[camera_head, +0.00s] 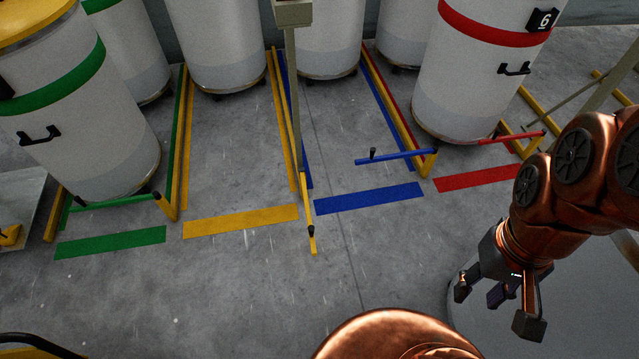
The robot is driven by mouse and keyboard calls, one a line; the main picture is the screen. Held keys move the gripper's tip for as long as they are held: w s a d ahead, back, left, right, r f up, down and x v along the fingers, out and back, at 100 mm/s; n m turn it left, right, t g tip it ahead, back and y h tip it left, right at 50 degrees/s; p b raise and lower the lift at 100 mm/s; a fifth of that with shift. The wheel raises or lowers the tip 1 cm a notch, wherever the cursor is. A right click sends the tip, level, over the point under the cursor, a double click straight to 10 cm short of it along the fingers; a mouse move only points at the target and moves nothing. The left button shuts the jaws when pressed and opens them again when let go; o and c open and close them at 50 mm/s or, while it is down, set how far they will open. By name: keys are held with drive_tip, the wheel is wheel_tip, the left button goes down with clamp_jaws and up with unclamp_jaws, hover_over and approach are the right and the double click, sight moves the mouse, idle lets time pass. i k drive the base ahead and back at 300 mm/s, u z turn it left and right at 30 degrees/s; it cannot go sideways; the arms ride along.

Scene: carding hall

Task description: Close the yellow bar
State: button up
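The yellow bar (309,217) is a short bar hinged near the foot of a thin grey post. It points out of its lane towards me, roughly along the lane's side and not across the mouth. A small black knob stands near its free end. The yellow floor stripe (240,221) lies to its left, in front of the yellow lane. My gripper (497,303) hangs at the lower right, well to the right of the bar and apart from it. Its dark fingers are spread and hold nothing.
Large white cans stand behind, one with a green band (60,82), one with a red band (490,27). The grey post (293,90) rises beside the yellow bar. Floor in front is clear.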

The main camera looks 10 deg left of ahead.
sight(310, 229)
drive_tip(key=i, duration=1.5)
drive_tip(key=u, duration=1.85)
